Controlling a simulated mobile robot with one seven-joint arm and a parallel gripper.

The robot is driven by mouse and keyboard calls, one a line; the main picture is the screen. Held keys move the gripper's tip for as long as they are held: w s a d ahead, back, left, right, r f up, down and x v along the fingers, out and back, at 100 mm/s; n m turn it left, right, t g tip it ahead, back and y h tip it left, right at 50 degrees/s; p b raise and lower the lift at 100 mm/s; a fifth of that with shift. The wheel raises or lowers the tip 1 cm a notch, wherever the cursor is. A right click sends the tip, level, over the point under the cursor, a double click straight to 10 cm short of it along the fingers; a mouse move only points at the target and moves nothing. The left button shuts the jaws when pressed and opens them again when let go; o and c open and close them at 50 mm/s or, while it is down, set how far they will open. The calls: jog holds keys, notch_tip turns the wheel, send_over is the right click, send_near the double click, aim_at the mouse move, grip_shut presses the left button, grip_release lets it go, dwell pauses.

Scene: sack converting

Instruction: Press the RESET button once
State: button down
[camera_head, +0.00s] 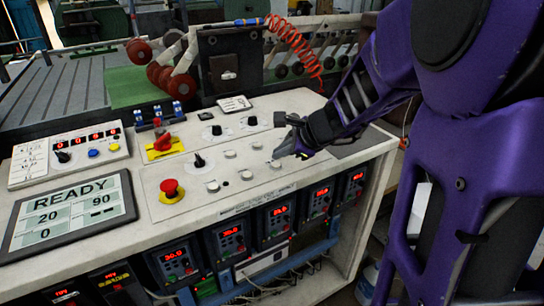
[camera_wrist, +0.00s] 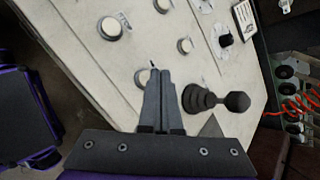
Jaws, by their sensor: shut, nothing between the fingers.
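Several pale round push buttons sit on the console's sloping top plate. Their labels are too small to read, so I cannot tell which is RESET. My gripper (camera_head: 279,153) is shut and empty, over the right end of the button rows. In the wrist view the closed fingertips (camera_wrist: 159,72) overlap a pale button (camera_wrist: 142,77), which they partly hide. I cannot tell whether they touch it. In the head view a pale button (camera_head: 275,164) shows just below the fingertips. Other pale buttons (camera_wrist: 110,28) and (camera_wrist: 185,45) lie beyond the fingers.
A black joystick (camera_wrist: 213,99) stands close right of the fingers in the wrist view. A red emergency stop (camera_head: 171,189), a red rotary switch (camera_head: 162,146) and a screen (camera_head: 69,212) reading READY, 20, 90 and 0 are to the left. Red-lit controllers line the console front.

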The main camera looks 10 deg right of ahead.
aim_at(280, 168)
notch_tip(280, 168, up, 5)
jog(key=p, duration=0.4)
dwell(0.3)
dwell(0.4)
